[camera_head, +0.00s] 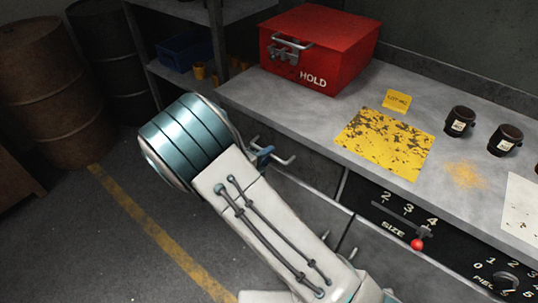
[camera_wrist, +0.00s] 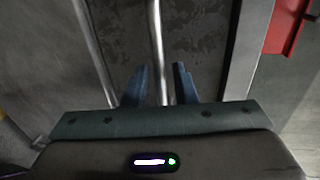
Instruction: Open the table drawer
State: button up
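The grey work table (camera_head: 300,115) has drawer fronts (camera_head: 312,203) under its top. A metal bar handle (camera_head: 285,160) sticks out from the front near the left end, partly hidden by my arm. My gripper (camera_head: 264,157) is at this handle; mostly one blue finger shows there. In the wrist view, my gripper (camera_wrist: 159,75) has its two blue fingers apart. The metal handle bar (camera_wrist: 156,35) runs between them, with a visible gap on each side. Whether a finger touches the bar cannot be told. The drawer looks shut.
A red HOLD box (camera_head: 315,50) stands on the table's back left. A yellow plate (camera_head: 385,143) and dark cups (camera_head: 460,121) lie to the right. A size slider panel (camera_head: 395,212) is on the front. Rusty barrels (camera_head: 55,85) stand left; the floor (camera_head: 90,240) there is clear.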

jog(key=shift+x, duration=0.85)
grip_shut()
jog(key=shift+a+r, duration=0.1)
jog(key=shift+s, duration=0.1)
jog(key=f+p+v, duration=0.2)
jog(key=p+v, duration=0.2)
jog(key=v, duration=0.9)
jog(key=s+f+p+v, duration=0.1)
jog(key=f+p+v, duration=0.2)
jog(key=v, duration=0.9)
jog(key=shift+s+a+f+p, duration=0.3)
jog(key=shift+a+p, duration=0.15)
jog(key=shift+a, duration=0.1)
grip_release()
